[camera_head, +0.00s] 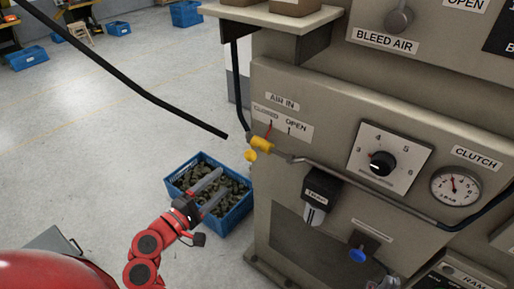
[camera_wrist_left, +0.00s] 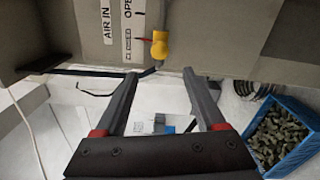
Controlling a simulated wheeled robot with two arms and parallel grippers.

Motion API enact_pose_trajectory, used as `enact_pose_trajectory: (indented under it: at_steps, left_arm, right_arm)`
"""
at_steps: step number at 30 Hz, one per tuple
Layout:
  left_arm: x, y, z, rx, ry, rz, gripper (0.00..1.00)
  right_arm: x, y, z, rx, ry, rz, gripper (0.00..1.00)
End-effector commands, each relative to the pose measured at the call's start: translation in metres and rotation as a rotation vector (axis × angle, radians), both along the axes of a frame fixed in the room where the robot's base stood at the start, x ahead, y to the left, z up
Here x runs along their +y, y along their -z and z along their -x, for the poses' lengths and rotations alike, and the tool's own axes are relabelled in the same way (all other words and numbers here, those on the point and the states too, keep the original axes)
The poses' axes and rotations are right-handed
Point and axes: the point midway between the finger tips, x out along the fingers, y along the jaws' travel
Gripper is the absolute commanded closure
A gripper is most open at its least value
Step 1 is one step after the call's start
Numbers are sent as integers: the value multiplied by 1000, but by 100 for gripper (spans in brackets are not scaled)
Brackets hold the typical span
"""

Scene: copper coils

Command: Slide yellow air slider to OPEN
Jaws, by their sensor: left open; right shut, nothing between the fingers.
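The yellow air slider (camera_head: 262,143) sits on the pipe at the left edge of the grey machine panel, just under the AIR IN label with CLOSED and OPEN (camera_head: 283,124). A red mark by it stands nearer the CLOSED side. In the left wrist view the yellow slider (camera_wrist_left: 160,46) lies ahead of the fingertips. My left gripper (camera_head: 223,180) is open and empty, below and to the left of the slider and apart from it; its fingers also show in the left wrist view (camera_wrist_left: 160,74). My right gripper is not in view.
A blue crate (camera_head: 245,208) of dark metal parts stands on the floor behind my left gripper. The panel also bears a black dial (camera_head: 382,163), a gauge (camera_head: 457,187), a black-topped filter (camera_head: 320,190) and a blue knob (camera_head: 357,255).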

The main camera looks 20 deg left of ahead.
Motion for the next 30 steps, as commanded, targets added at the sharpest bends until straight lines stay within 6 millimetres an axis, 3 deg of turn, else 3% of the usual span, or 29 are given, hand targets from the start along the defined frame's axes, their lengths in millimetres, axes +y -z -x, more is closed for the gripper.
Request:
enact_pose_trajectory:
  at_steps: [13,16,24,30]
  left_arm:
    - [-31,4,-79,-10,4,-1,28]
    - [-37,-4,-97,0,2,-1,28]
    - [-51,-3,-140,-1,1,-2,28]
    - [-56,-1,-155,-2,-3,0,28]
  right_arm:
    - [0,55,0,0,0,0,100]
    - [0,33,0,-1,0,0,100]
    - [0,17,0,0,0,0,100]
    - [0,13,0,0,0,0,100]
